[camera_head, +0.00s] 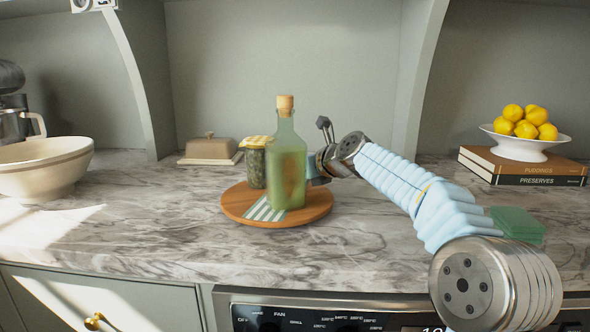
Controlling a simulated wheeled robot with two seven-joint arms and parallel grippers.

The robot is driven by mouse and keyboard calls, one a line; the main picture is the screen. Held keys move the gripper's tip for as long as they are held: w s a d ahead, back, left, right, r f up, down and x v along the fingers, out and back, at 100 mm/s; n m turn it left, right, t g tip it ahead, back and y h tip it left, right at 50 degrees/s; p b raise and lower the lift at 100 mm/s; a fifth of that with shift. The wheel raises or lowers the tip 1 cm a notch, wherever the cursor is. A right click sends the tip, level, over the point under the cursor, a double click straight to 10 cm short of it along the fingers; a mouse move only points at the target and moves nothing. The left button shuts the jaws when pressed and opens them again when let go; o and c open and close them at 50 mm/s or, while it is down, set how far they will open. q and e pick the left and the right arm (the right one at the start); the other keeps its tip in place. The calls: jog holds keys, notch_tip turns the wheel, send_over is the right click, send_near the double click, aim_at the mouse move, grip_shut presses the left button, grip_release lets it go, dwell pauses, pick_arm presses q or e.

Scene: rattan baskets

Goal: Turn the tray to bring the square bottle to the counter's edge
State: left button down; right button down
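A round wooden tray (318,207) sits on the marble counter, set back from the front edge. The square green glass bottle (287,165) with a cork stands upright on it, near its middle front. A jar (255,163) with a yellowish cover stands behind and left of the bottle, and a striped cloth (262,210) lies on the tray by the bottle's base. My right gripper (316,170) is at the bottle's right side, low over the tray's right part. Its fingertips are partly hidden by the bottle, and I cannot tell whether it touches. My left gripper is out of view.
A cream bowl (40,168) stands at the left. A covered butter dish (210,149) is at the back. Books (522,167) carry a white bowl of lemons (525,146) at the right. A green cloth or sponge (518,224) lies near the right arm. Counter in front of the tray is clear.

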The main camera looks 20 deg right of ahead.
dwell(0.4)
jog(key=c, duration=1.1)
grip_release()
jog(key=shift+s, duration=0.1)
jog(key=v, duration=1.3)
jog(key=shift+s+d+r, duration=0.1)
jog(key=shift+s+d, duration=0.1)
jog(key=shift+s, duration=0.1)
